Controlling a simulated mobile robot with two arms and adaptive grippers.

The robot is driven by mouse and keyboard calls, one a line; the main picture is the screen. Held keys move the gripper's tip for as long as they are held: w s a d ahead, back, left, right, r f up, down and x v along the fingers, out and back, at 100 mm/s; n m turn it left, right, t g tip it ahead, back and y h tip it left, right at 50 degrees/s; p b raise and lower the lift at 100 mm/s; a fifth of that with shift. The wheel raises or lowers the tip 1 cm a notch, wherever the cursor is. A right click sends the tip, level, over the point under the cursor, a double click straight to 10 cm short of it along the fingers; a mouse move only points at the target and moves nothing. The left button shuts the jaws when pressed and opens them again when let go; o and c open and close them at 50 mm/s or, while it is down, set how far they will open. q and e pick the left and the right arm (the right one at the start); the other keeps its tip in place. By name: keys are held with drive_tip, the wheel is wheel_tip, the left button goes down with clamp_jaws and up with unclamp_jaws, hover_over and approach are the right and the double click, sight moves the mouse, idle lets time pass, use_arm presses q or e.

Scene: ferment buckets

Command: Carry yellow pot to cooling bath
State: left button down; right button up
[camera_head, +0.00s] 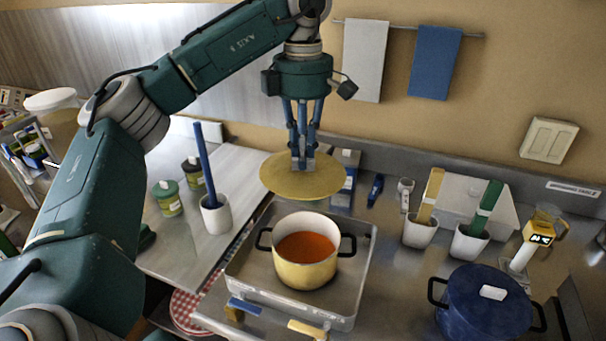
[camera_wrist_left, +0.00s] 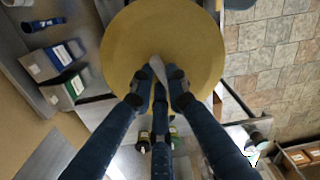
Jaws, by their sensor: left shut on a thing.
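The yellow pot (camera_head: 305,266) stands upright in a shallow metal tray (camera_head: 358,268). It is uncovered, with two dark side handles and orange-red contents. My left gripper (camera_head: 301,165) is shut on the round yellow lid (camera_head: 283,181) and holds it in the air above and behind the pot, apart from its rim. The lid (camera_wrist_left: 165,50) also fills the upper middle of the left wrist view, with the fingers of my left gripper (camera_wrist_left: 160,78) meeting at its centre. My right gripper is not in view. I cannot tell which thing is the cooling bath.
A blue pot (camera_head: 483,303) stands at the lower right. White cups (camera_head: 419,231) with yellow and green tools stand behind it. A white cup (camera_head: 215,215) with a blue tool and two small jars (camera_head: 167,199) are at the left. A yellow device (camera_head: 540,235) stands at the far right.

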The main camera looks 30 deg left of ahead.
use_arm(q)
drive_tip(key=shift+r, duration=0.4)
drive_tip(key=shift+f+p, duration=0.2)
drive_tip(key=shift+p, duration=0.1)
wheel_tip(320, 180, down, 18)
drive_tip(key=m, duration=0.1)
drive_tip(key=shift+w+f+p, duration=0.2)
drive_tip(key=shift+w+p, duration=0.15)
drive_tip(key=shift+p, duration=0.05)
idle(1.4)
drive_tip(key=shift+f+b, duration=0.15)
drive_tip(key=shift+b, duration=0.25)
idle(0.6)
